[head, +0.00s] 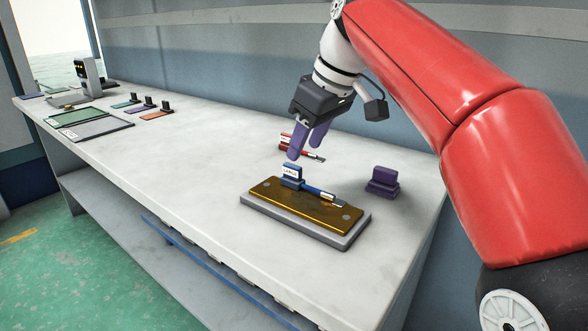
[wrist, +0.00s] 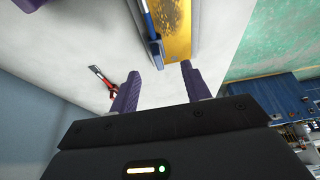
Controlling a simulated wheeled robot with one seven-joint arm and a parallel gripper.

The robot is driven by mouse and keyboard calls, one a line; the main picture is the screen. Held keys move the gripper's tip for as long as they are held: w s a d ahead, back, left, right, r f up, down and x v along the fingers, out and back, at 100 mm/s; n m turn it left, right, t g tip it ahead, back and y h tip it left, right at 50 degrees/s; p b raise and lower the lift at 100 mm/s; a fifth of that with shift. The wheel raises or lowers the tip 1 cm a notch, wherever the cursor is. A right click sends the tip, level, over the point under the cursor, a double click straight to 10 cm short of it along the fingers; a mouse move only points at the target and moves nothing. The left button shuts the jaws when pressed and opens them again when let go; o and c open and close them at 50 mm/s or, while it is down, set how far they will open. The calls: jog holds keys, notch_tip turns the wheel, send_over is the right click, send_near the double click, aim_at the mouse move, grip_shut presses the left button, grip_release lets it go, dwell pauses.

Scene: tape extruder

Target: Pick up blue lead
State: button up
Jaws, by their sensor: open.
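The blue lead (head: 310,188) lies on a brass-coloured plate (head: 268,201) set on a grey base. My gripper (head: 306,145) has purple fingers, is open and empty, and hangs above and behind the blue tab. In the wrist view my gripper (wrist: 158,78) has its two fingers spread apart.
A red lead (head: 305,150) lies on the bench behind the plate, close to my fingers in the picture. A purple block (head: 382,182) stands right of the plate. Coloured pieces (head: 145,106), flat trays and a grey device (head: 90,78) are at the far left. The middle bench (head: 190,170) is clear.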

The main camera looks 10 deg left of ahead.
aim_at(296, 166)
jog(key=x, duration=0.2)
jog(key=b+x, duration=0.1)
jog(key=x, duration=0.4)
jog(key=shift+w+a+f+b, duration=0.2)
jog(key=shift+w+f+b, duration=0.1)
jog(key=shift+b, duration=0.05)
jog(key=shift+c, duration=0.2)
grip_shut()
